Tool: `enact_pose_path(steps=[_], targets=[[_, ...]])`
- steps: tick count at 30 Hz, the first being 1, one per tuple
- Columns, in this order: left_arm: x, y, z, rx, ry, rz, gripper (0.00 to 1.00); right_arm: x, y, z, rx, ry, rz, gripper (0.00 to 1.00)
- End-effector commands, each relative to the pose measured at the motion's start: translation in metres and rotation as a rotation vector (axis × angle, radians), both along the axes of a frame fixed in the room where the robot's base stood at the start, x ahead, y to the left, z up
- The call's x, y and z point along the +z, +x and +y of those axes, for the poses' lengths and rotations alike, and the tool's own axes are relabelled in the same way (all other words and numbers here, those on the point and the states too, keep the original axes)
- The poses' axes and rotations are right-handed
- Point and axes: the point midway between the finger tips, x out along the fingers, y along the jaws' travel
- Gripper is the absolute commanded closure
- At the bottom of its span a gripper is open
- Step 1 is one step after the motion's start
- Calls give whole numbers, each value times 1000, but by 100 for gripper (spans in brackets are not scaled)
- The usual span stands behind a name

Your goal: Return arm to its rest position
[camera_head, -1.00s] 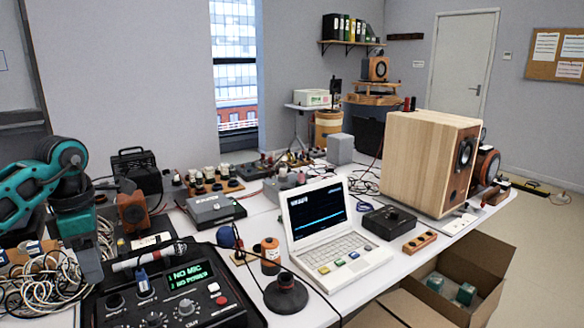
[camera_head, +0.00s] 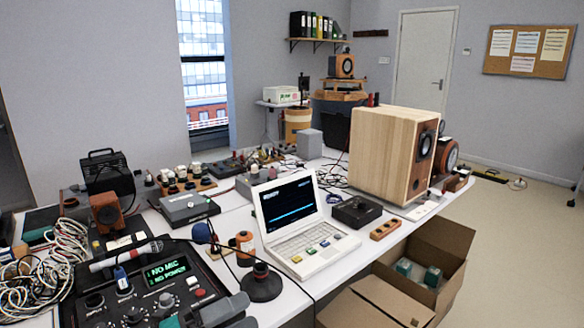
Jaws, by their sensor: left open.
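My left gripper (camera_head: 215,314) shows only in part at the bottom edge, as grey and teal pieces in front of the black mixer. It is open, and I see nothing held in it. The rest of that arm is out of view. The black mixer (camera_head: 180,296) has a green display reading "NO MIC" and "NO POWER". A microphone (camera_head: 125,256) lies across its top edge. My right gripper is not in view.
A white laptop (camera_head: 295,222), a dark round stand (camera_head: 261,284) and an orange cylinder (camera_head: 245,246) stand near the mixer. A wooden speaker (camera_head: 385,155) stands farther right. Tangled cables (camera_head: 45,260) lie at left. An open cardboard box (camera_head: 440,240) is beyond the table edge.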

Motion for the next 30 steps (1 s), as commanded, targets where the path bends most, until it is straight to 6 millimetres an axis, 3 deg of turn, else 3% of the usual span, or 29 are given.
enact_pose_path(steps=[5, 7, 12, 15, 18, 21, 30], targets=[[-50, -8, 36, 351, -428, 506, 41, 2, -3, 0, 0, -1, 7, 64], [-84, -21, 54, 492, -575, 723, 41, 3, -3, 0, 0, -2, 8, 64], [-166, -80, 81, 781, -847, 1194, 41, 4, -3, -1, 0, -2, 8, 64], [-195, -112, 86, 884, -938, 1370, 41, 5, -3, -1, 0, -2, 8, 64], [-211, -133, 87, 941, -985, 1472, 41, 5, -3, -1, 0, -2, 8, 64], [-216, -140, 87, 963, -1004, 1512, 41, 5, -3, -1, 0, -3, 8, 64], [-217, -141, 87, 964, -1001, 1513, 41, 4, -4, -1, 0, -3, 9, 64]])
